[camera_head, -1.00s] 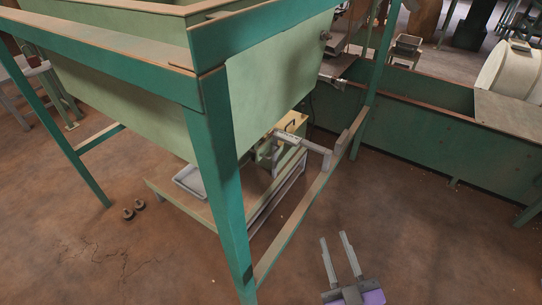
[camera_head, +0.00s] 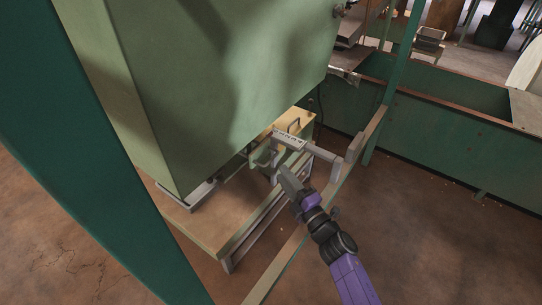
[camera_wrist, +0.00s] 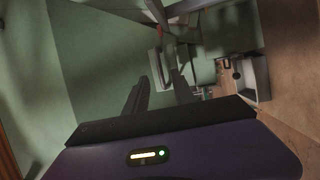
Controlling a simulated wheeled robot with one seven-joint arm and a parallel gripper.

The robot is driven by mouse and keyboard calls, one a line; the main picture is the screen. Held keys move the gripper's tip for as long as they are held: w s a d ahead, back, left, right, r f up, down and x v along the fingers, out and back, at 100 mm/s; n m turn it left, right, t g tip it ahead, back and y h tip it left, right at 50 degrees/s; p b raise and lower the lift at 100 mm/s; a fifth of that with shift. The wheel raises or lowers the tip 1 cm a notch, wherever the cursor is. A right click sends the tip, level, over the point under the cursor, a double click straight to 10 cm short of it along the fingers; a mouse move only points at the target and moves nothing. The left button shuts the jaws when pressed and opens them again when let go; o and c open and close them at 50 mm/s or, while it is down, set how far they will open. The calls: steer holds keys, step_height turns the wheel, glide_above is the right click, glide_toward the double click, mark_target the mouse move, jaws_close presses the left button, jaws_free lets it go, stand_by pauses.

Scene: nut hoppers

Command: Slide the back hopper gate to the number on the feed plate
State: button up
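A pale sliding gate bar (camera_head: 318,152) with a scale strip (camera_head: 288,139) sticks out to the right from under a big green hopper (camera_head: 230,75). A grey upright end piece is at its outer end. The scale marks are too small to read. A second metal rod (camera_head: 345,76) shows farther back; I cannot tell which gate is the back one. My gripper (camera_head: 287,177) is just below and in front of the near bar, with no clear contact. In the wrist view my gripper (camera_wrist: 158,78) has its fingers apart, with nothing clearly between them. No readable number on a feed plate shows.
A green frame post (camera_head: 75,150) stands close at the left. A frame rail (camera_head: 330,190) runs beside my arm. A low bench (camera_head: 205,225) stands under the hopper, with a yellowish box (camera_head: 296,121) behind the bar. A long green trough (camera_head: 440,130) lies at the right.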

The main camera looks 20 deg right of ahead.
mark_target(272, 158)
steer(key=b+x, duration=0.3)
steer(key=x, duration=0.4)
steer(key=shift+w+a+r, duration=0.1)
steer(key=shift+w+r, duration=0.05)
steer(key=shift+w, duration=0.25)
jaws_close()
stand_by(1.1)
